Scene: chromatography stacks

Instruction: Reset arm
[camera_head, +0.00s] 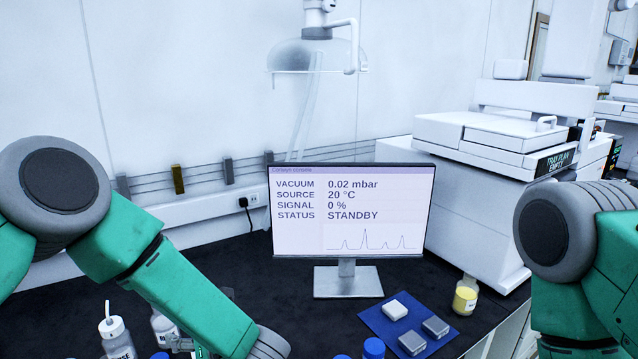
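My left arm (185,290) is green with grey joints. It comes in from the left and slopes down over the dark bench to a grey joint at the bottom edge. My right arm (580,250) stands bent at the right edge, its lower part cut off by the bottom of the picture. I cannot make out either gripper; both arms run out of the frame, so what the grippers hold does not show.
A monitor (350,215) reading STANDBY stands mid-bench. A white bottle (114,335) and blue caps (373,347) are along the bottom.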

